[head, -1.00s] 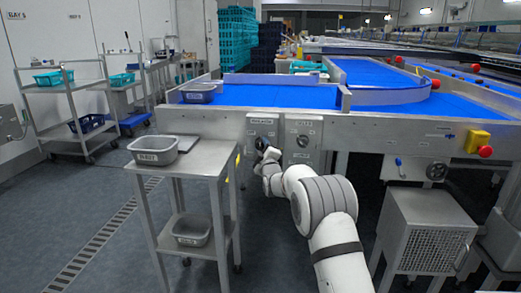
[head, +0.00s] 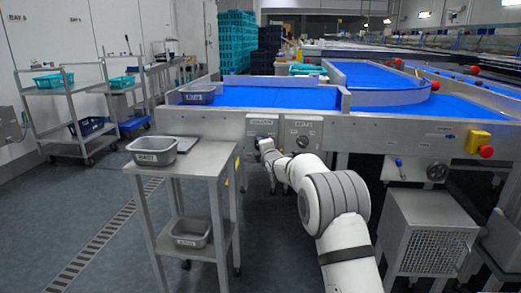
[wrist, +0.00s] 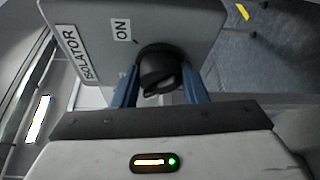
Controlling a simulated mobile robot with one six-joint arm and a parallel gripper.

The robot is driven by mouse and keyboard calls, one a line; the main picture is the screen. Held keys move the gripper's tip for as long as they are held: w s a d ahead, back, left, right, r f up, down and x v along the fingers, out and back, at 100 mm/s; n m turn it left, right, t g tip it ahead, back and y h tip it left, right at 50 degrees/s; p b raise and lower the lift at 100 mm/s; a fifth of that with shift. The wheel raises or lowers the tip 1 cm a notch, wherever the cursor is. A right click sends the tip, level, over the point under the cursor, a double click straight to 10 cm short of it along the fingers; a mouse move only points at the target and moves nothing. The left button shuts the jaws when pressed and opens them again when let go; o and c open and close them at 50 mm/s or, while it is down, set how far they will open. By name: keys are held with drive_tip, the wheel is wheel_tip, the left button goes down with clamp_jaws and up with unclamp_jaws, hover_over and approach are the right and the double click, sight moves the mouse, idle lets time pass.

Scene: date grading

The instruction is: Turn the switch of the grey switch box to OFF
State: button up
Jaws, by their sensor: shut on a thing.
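The grey switch box (wrist: 85,25) fills the top of the wrist view, with the labels ISOLATOR and ON showing. In the head view the switch box (head: 262,124) is on the front of the conveyor frame. Its black round switch (wrist: 158,66) stands out from the face. My gripper (wrist: 160,82) is shut on the switch, with one blue finger on each side. In the head view my gripper (head: 264,146) is at the box and partly hides the switch. No OFF label is visible, and I cannot tell exactly where the switch points.
A second grey box (head: 302,131) with a dark knob is just right of the switch box. A steel table (head: 207,158) with a grey bin (head: 153,151) stands to the left. A wire-mesh cabinet (head: 432,235) is at the right. The floor at left is open.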

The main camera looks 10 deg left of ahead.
drive_tip(key=shift+f, duration=0.1)
idle(0.4)
drive_tip(key=o, duration=1)
drive_tip(key=shift+p+v, duration=0.6)
drive_tip(key=shift+v, duration=3.35)
